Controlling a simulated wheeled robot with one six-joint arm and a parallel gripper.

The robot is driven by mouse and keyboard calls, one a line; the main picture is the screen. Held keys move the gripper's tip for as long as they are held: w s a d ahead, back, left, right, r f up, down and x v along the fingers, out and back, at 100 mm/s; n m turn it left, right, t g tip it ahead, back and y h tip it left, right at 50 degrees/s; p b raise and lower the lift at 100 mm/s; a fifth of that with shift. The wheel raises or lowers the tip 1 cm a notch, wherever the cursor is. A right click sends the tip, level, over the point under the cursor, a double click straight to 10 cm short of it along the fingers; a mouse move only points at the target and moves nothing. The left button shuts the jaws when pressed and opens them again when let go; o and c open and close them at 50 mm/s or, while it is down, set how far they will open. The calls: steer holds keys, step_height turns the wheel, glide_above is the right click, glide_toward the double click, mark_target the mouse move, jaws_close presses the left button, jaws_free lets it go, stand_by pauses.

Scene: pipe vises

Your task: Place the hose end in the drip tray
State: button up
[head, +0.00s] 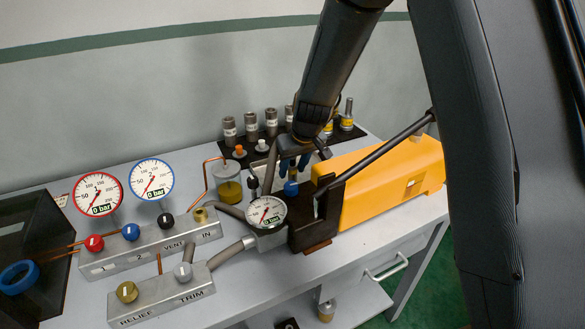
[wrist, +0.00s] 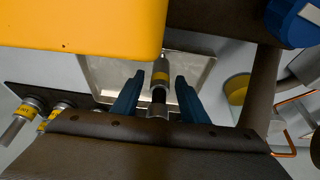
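My gripper (wrist: 160,77) has two blue fingers, which stand apart over the metal drip tray (wrist: 205,84). A grey fitting with a yellow band, seemingly the hose end (wrist: 161,77), shows between the fingers, with a visible gap on both sides. It is seen against the tray; whether it touches the tray floor I cannot tell. The dark hose (wrist: 262,92) runs down at the right and passes out of sight behind the gripper body. In the head view, my gripper (head: 294,166) points down behind the gauge block, and the tray is mostly hidden.
A yellow housing (head: 385,178) stands close to the right of my gripper. A dark vise block (head: 315,220) and pressure gauge (head: 266,212) are in front. Several fittings (head: 250,124) stand on a rack behind. A cup of yellow liquid (head: 229,188) stands left.

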steer(key=b+v, duration=0.2)
steer(key=v, duration=1)
steer(key=shift+b, duration=0.4)
steer(key=shift+s, duration=0.1)
